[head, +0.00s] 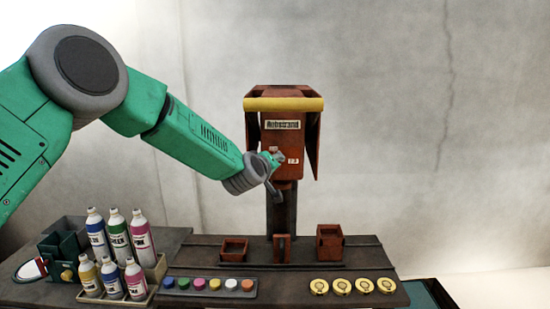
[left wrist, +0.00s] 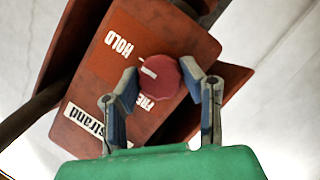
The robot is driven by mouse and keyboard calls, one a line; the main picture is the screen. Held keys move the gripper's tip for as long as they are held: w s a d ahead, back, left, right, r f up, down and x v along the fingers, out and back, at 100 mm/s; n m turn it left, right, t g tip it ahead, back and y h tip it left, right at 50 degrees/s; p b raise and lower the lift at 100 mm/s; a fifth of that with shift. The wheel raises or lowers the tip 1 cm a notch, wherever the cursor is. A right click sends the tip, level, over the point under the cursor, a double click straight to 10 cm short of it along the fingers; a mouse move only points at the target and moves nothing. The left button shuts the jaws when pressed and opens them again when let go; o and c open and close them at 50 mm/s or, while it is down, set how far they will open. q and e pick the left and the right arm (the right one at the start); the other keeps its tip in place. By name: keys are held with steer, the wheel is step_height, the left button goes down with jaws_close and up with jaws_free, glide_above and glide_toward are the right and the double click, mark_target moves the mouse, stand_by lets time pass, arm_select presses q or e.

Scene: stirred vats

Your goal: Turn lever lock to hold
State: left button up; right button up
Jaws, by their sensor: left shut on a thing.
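A rust-red box (head: 297,145) with a yellow top bar and an "Autostrand" plate stands on a dark post. In the left wrist view its face (left wrist: 180,38) carries a round dark-red knob (left wrist: 161,78) with a white mark, which lies near the knob's left edge, between the HOLD label (left wrist: 120,43) and the partly covered FREE label. My left gripper (left wrist: 160,76) has its fingers on both sides of the knob and is shut on it. In the head view my left gripper (head: 272,175) is at the box's lower front and hides the knob. My right gripper is not in view.
On the bench (head: 210,258) are several bottles (head: 115,235) at the left, a strip of coloured buttons (head: 208,287), small rust-red holders (head: 235,249), and several yellow discs (head: 341,286) at front right. Open space lies right of the box.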

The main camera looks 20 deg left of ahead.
arm_select(q)
steer(key=shift+a+r+p, duration=0.1)
steer(key=shift+a+p, duration=0.05)
steer(key=shift+p, duration=0.15)
steer(key=shift+w+m, duration=0.1)
steer(key=shift+m, duration=0.2)
steer(key=o, duration=1.1)
steer(key=shift+o, duration=0.2)
steer(key=shift+a, duration=0.1)
steer(key=v, duration=1.1)
steer(key=shift+s, duration=0.35)
steer(key=shift+r, duration=0.1)
